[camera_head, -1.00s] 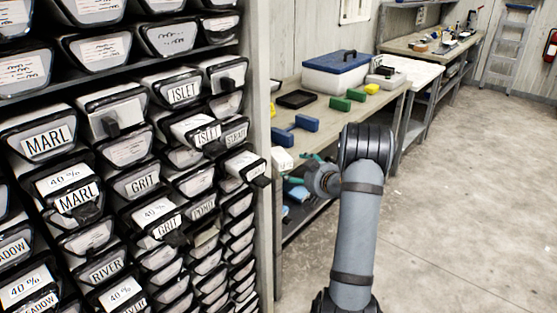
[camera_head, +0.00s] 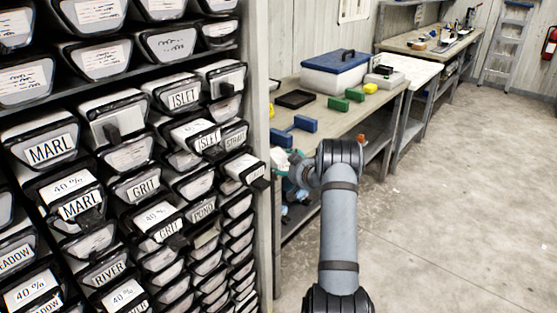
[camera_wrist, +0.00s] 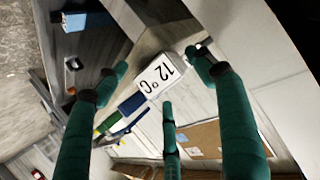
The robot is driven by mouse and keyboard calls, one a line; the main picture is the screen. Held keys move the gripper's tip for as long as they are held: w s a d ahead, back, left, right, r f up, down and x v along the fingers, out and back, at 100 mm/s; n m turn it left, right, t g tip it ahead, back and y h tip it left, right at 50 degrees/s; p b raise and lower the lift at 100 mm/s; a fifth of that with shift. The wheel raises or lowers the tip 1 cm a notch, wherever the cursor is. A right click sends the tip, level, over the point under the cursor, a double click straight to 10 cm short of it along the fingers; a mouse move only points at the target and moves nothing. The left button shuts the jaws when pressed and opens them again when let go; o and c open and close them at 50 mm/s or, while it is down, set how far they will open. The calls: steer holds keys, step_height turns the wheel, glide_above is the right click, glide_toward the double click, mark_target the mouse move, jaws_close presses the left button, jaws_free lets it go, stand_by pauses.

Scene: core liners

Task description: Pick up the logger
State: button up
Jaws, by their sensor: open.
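The logger (camera_wrist: 154,82) is a white box whose face reads "12 °C" in the wrist view. In the head view a white patch (camera_head: 280,159) at the bench's near end appears to be the logger, partly hidden by my gripper. My gripper (camera_wrist: 157,66) has teal fingers and is open. In the wrist view its fingers appear on either side of and below the logger, and contact cannot be told. In the head view my gripper (camera_head: 291,166) is at the bench's near edge, beside the shelf upright.
Green blocks (camera_head: 339,103), a black tray (camera_head: 296,99) and a blue-lidded box (camera_head: 335,73) stand farther back. A rack of labelled liners (camera_head: 140,187) closes off the left; the right floor is clear.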

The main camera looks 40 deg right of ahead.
steer(key=shift+c, duration=0.2)
steer(key=c, duration=1.4)
steer(key=shift+r, duration=0.1)
steer(key=shift+c, duration=0.2)
